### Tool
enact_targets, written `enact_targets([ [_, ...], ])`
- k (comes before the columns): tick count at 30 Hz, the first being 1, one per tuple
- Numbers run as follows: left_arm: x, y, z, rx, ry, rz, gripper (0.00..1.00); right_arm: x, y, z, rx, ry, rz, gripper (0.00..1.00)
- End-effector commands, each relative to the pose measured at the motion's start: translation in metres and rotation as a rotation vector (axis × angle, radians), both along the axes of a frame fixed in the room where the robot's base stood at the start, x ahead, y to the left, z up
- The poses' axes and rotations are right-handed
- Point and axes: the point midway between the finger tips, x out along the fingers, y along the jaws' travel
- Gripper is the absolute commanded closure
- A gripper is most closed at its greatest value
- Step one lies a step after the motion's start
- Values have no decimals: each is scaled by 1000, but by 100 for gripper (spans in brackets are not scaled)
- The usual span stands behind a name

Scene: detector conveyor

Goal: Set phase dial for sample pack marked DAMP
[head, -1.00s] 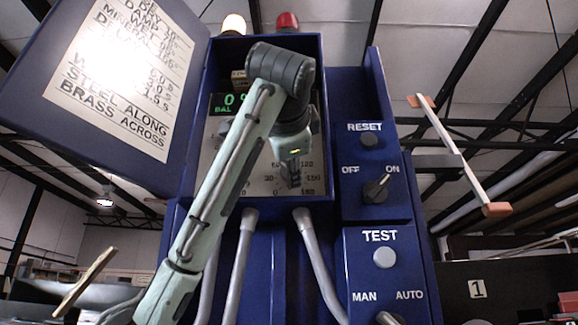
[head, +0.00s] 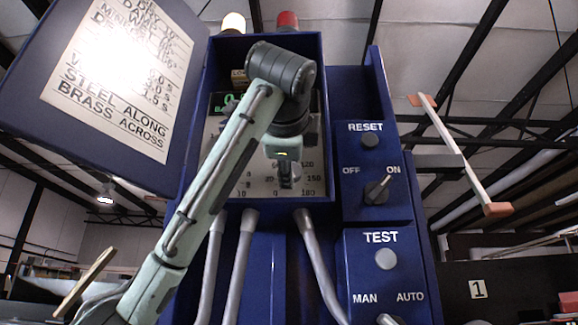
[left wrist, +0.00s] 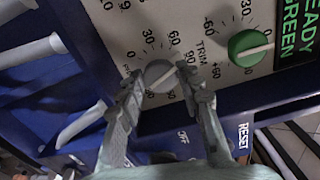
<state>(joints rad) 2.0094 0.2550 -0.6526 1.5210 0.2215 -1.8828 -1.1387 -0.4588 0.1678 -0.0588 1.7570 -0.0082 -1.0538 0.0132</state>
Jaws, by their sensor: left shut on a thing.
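A grey dial (left wrist: 161,73) with a white line across it sits on a pale panel (left wrist: 110,16) in the left wrist view. Its scale shows 0, 30, 60 and 90; its name is too blurred to read. My left gripper (left wrist: 164,80) has a finger on each side of the dial and is shut on it. In the head view, my left gripper (head: 287,180) hangs before the panel in the blue cabinet and hides the dial. A sheet (head: 115,70) on the open door lists settings, but glare hides much of it. No sample pack is identifiable. My right gripper is not in view.
A green TRIM knob (left wrist: 251,47) is beside the dial, near a green-lit display (left wrist: 296,25). Right of the cabinet are the RESET button (head: 369,140), OFF/ON switch (head: 377,190) and TEST button (head: 386,259). Grey conduits (head: 240,265) run below.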

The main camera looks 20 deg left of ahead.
Motion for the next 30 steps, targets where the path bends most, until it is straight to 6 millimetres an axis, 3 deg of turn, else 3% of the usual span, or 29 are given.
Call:
enact_targets([
  [7,0,-1,-1,0,2,-2,94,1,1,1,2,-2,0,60],
  [8,0,-1,-1,0,2,-2,61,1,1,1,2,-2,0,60],
  [12,0,-1,-1,0,1,-2,44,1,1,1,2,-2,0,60],
  [23,-4,-2,0,-1,-1,-1,44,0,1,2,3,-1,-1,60],
  [30,-42,-14,1,0,-4,-4,44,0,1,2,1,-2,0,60],
])
